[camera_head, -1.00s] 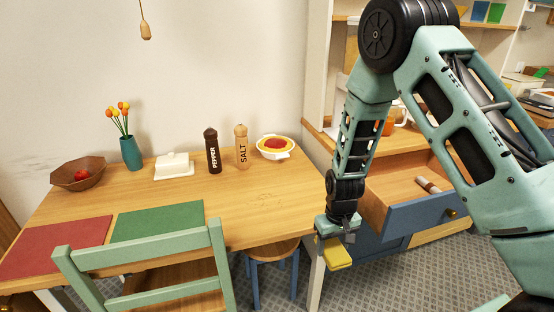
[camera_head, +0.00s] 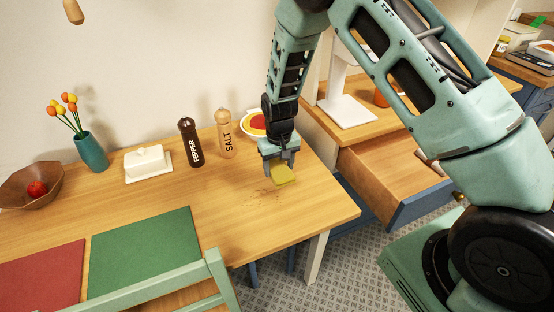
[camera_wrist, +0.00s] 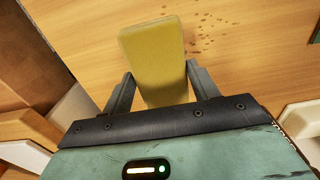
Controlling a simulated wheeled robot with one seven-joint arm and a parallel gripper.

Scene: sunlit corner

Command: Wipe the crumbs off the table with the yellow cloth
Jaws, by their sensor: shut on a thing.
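My gripper (camera_head: 280,165) is shut on the yellow cloth (camera_head: 284,176), a folded block-like pad. The cloth is over the right part of the wooden table (camera_head: 325,205); I cannot tell whether it touches the top. The crumbs (camera_head: 264,190) are small brown specks just left of and nearer than the cloth. In the wrist view the cloth (camera_wrist: 158,55) sits between the two fingers, and crumbs (camera_wrist: 205,28) show to its right.
Behind the gripper stands a white dish with red food (camera_head: 254,122). Left of it are the salt mill (camera_head: 225,135), pepper mill (camera_head: 190,143) and butter dish (camera_head: 148,162). A green mat (camera_head: 145,250) lies front left, by a chair (camera_head: 215,275). An open drawer (camera_head: 395,185) is at right.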

